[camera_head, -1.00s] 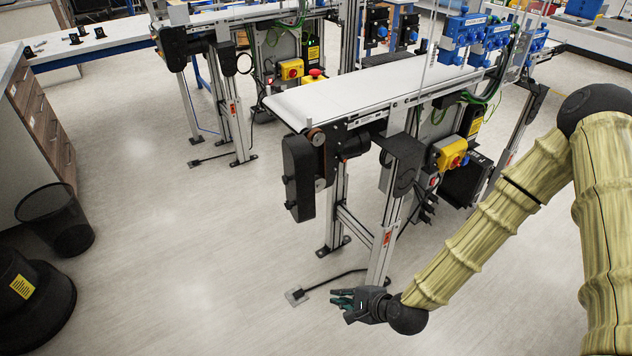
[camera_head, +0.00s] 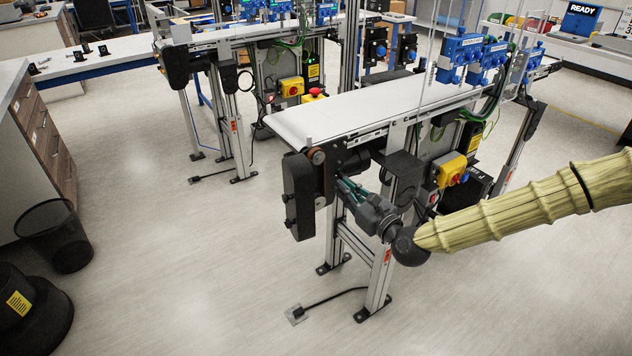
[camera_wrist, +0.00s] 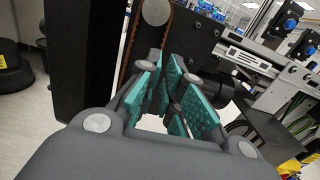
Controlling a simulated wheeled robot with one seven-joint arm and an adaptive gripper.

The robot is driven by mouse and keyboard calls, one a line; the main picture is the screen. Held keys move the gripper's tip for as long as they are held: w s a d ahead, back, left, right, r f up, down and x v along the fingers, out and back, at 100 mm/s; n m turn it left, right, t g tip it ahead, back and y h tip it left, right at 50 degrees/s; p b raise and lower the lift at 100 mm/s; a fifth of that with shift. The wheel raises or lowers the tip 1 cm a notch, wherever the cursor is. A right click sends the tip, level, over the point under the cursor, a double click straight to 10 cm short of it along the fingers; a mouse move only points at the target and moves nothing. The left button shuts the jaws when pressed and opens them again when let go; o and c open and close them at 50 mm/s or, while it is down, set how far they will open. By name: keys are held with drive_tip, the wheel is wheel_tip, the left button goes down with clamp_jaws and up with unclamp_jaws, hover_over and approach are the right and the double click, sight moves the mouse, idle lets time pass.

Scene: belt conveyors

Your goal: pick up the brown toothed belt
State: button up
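The brown toothed belt (camera_wrist: 130,42) runs around a grey round pulley (camera_wrist: 155,11) at the top of the wrist view, beside a black housing. In the head view the belt (camera_head: 323,167) is a thin brown strip at the near end of the front conveyor; its lower part is hidden. My gripper (camera_head: 347,188) is just below and right of the pulley, pointing up-left at the drive end. In the wrist view my gripper (camera_wrist: 173,95) has teal pads apart, with nothing between them. The belt lies beyond and left of the fingertips, apart from them.
The black housing (camera_head: 299,195) hangs left of the belt. A black motor (camera_wrist: 212,86) sits close to the right finger. The conveyor's white surface (camera_head: 370,100) is above my gripper. A yellow switch box (camera_head: 451,168) is on the conveyor's side.

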sight(325, 172)
drive_tip(key=shift+p+x, duration=1.25)
drive_tip(key=shift+x, duration=3.3)
drive_tip(key=shift+f, duration=0.1)
clamp_jaws()
drive_tip(key=shift+b, duration=0.5)
